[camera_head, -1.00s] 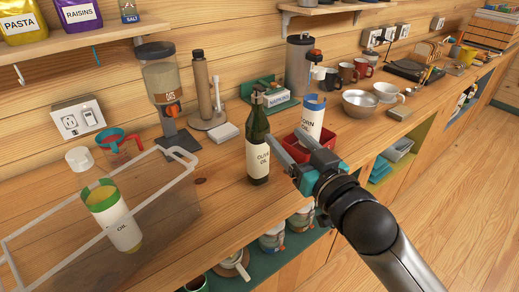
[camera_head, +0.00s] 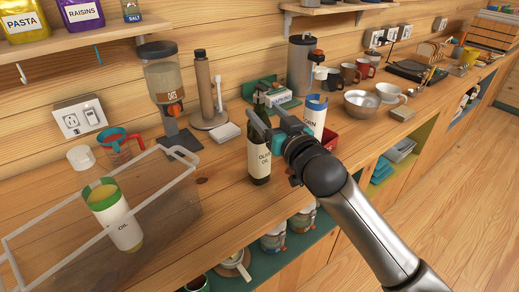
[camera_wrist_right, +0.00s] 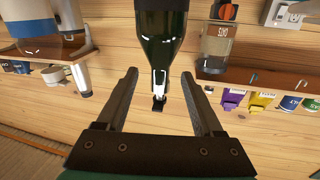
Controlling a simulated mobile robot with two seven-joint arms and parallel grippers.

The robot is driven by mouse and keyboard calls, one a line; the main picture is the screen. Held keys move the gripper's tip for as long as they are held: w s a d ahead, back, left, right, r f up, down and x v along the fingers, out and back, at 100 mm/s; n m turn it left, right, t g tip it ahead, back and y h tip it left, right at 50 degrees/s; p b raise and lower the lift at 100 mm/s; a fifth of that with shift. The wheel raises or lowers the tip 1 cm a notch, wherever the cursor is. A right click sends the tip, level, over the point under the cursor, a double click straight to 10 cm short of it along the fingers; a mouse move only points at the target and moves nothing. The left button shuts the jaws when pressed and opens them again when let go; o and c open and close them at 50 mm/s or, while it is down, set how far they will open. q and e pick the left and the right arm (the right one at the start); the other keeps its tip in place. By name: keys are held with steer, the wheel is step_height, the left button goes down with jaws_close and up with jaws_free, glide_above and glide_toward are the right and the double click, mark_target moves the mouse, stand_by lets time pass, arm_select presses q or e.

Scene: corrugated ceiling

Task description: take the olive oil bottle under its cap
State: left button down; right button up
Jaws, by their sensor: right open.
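The olive oil bottle (camera_head: 259,163), dark green glass with a pale label, stands upright on the wooden counter (camera_head: 215,215). My right gripper (camera_head: 267,118) is at its upper part in the head view and hides its neck and cap. In the right wrist view, the bottle (camera_wrist_right: 161,35) appears upside down. Its narrow neck and dark cap (camera_wrist_right: 158,104) lie between the two open fingers (camera_wrist_right: 159,77), with a visible gap on each side. No contact shows. My left gripper is not in view.
A white-framed clear box (camera_head: 190,180) and an oil container (camera_head: 115,216) are at the left. The counter's front edge is near the bottle.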

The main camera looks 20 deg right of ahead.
mark_target(262, 108)
steer(key=shift+w+a, duration=0.15)
steer(key=shift+w, duration=0.8)
steer(key=shift+w+a, duration=0.15)
steer(key=shift+w, duration=0.75)
jaws_close()
steer(key=shift+r, duration=0.2)
